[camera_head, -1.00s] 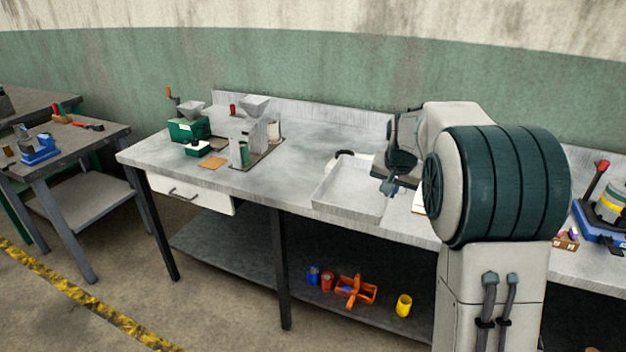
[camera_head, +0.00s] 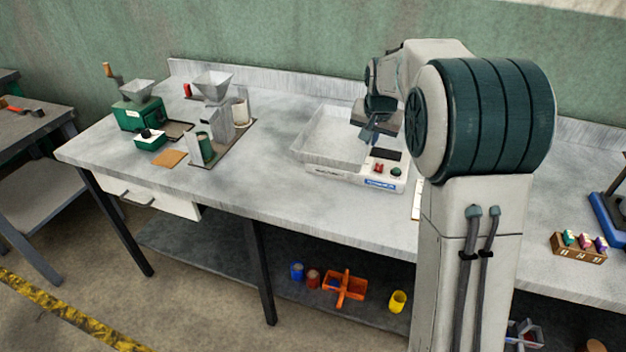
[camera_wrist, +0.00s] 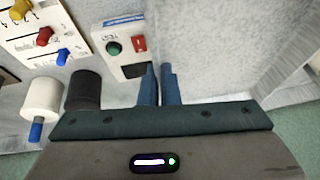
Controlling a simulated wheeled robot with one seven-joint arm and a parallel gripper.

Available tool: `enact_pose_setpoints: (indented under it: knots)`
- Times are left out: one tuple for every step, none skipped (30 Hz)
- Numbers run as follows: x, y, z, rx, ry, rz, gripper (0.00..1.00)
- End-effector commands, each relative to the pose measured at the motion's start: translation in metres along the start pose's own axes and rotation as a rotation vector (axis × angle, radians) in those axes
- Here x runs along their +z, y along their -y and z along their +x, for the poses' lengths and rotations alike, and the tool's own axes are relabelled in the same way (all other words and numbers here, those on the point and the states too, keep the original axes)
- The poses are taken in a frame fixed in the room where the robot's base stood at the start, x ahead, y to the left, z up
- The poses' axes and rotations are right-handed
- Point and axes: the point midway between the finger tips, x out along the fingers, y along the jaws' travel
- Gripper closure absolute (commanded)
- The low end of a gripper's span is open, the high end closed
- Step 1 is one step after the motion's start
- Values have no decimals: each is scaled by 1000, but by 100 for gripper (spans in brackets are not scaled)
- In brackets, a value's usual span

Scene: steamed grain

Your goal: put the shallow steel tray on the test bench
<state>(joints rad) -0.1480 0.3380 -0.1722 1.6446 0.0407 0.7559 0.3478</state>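The shallow steel tray (camera_head: 325,149) is a pale grey open pan in the head view. It appears to sit on or just above the white test bench (camera_head: 381,183), a low box with a red and a green button and a dark display. Whether it rests fully there I cannot tell. My gripper (camera_head: 368,136) is at the tray's right side, pointing down. In the wrist view, the two blue fingers (camera_wrist: 159,84) are close together at the tray's near wall, seemingly shut on it. The tray's inside (camera_wrist: 215,45) lies to the right, the test bench's buttons (camera_wrist: 125,46) to the left.
A green grinder (camera_head: 138,113) and a hopper mill (camera_head: 212,110) stand at the table's left. A rack with coloured knobs (camera_head: 579,246) stands at the right. The table front (camera_head: 300,205) is clear. Containers and an orange caddy (camera_head: 345,285) are on the lower shelf.

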Motion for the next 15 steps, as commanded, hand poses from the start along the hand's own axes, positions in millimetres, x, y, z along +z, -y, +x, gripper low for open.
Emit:
enact_pose_setpoints:
  knots:
    - [8, 11, 2, -4, 0, -8, 100]
    - [14, 16, 4, -5, 1, -10, 100]
    - [21, 23, 7, -6, 2, -12, 100]
    - [27, 28, 10, -6, 2, -11, 100]
    - [32, 33, 13, -6, 2, -13, 100]
    - [39, 40, 16, -5, 2, -13, 100]
    - [45, 44, 19, -6, 2, -12, 100]
    - [50, 48, 22, -5, 2, -12, 100]
    - [56, 54, 25, -5, 1, -11, 100]
    - [60, 58, 27, -5, 1, -11, 100]
    - [65, 62, 30, -4, 1, -10, 100]
    - [70, 66, 32, -5, 0, -7, 100]
    - [73, 69, 34, -5, 0, -7, 100]
    - [76, 71, 36, -4, 0, -6, 100]
    - [79, 73, 38, -3, -1, -5, 100]
